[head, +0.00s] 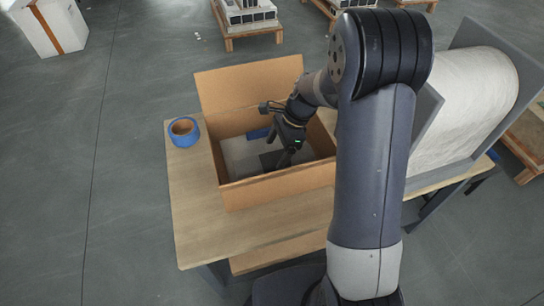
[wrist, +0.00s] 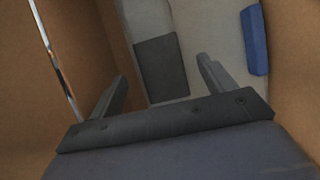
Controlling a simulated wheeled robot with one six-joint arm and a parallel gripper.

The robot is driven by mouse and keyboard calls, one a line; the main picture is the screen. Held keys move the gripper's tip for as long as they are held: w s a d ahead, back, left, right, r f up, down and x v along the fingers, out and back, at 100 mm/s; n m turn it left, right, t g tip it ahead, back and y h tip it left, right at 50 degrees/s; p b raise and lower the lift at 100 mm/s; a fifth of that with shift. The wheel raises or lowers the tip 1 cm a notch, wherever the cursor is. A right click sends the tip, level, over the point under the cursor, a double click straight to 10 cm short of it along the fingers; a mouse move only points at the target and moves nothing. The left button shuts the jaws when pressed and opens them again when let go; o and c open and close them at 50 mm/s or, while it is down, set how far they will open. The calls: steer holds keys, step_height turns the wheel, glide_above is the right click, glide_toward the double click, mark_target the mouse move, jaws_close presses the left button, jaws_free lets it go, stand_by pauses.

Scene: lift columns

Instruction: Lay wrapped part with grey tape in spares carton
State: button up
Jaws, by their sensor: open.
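The spares carton (head: 278,187) stands open on the wooden table, with its flaps out. My gripper (head: 283,160) reaches down inside it, open. In the wrist view a pale wrapped part (wrist: 148,20) with a dark grey tape band (wrist: 160,66) lies in the carton. My gripper's two fingers (wrist: 162,68) stand apart on either side of the grey band and do not appear to touch the part. Beside it lies another pale wrapped surface (wrist: 208,30) with a blue tape band (wrist: 254,40). My arm hides part of the carton's right side in the head view.
A blue tape roll (head: 183,131) sits on the table (head: 205,235) left of the carton. A large roll of pale wrapping (head: 468,108) in a grey stand is at the right. Pallets (head: 250,38) with goods stand on the floor behind. The table's front strip is clear.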

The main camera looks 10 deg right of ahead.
steer(key=v, duration=0.7)
steer(key=shift+p, duration=0.35)
steer(key=shift+r, duration=0.1)
stand_by(0.5)
